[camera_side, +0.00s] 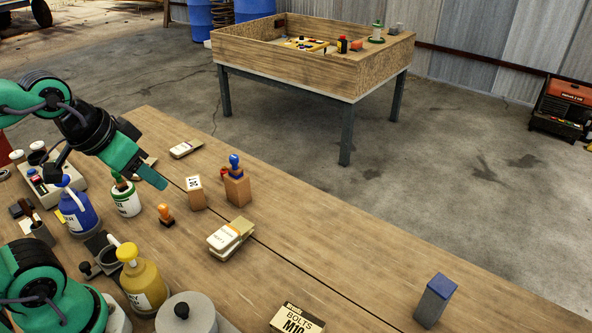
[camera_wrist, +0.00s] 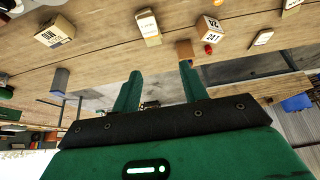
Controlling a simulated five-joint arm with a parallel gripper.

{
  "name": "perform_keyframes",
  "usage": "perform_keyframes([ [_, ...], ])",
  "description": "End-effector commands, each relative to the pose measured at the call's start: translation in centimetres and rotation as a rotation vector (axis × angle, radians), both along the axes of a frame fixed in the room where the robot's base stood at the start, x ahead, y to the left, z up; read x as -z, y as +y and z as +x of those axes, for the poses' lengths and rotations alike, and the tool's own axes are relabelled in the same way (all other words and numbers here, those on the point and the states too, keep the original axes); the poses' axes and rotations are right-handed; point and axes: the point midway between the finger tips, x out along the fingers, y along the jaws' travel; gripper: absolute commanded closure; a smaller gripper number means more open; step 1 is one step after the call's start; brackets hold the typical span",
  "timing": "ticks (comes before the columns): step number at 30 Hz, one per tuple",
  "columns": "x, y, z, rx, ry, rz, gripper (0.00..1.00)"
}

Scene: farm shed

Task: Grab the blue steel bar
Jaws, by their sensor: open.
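The blue steel bar (camera_side: 435,301) stands upright on the wooden table at the front right, grey on its sides with a blue top. In the wrist view a grey-blue block (camera_wrist: 60,82), which looks like the same bar, shows at the left, outside my fingers. My gripper (camera_side: 152,178) is above the table's left part, far to the left of the bar. The wrist view shows the fingers of my gripper (camera_wrist: 157,88) apart with nothing held between them.
A bolts box (camera_side: 297,319) stands left of the bar. A stack of packets (camera_side: 231,237), a numbered wooden block (camera_side: 196,193) and a blue-handled stamp on a block (camera_side: 237,185) stand mid-table. A blue bottle (camera_side: 78,212) and yellow bottle (camera_side: 143,286) crowd the left. Table around the bar is clear.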

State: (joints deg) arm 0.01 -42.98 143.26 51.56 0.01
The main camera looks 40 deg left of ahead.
Motion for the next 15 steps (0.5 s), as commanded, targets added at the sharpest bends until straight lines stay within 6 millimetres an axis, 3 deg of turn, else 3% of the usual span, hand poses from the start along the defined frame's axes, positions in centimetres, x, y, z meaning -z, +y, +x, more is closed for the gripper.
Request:
perform_keyframes([
  [1, 0.0, 0.0, 0.01, 0.0, 0.0, 0.0, 0.51],
  [3, 0.0, 0.0, 0.01, 0.0, 0.0, 0.0, 0.37],
  [15, -0.25, -0.11, 0.25, 0.002, 0.002, -0.001, 0.37],
])
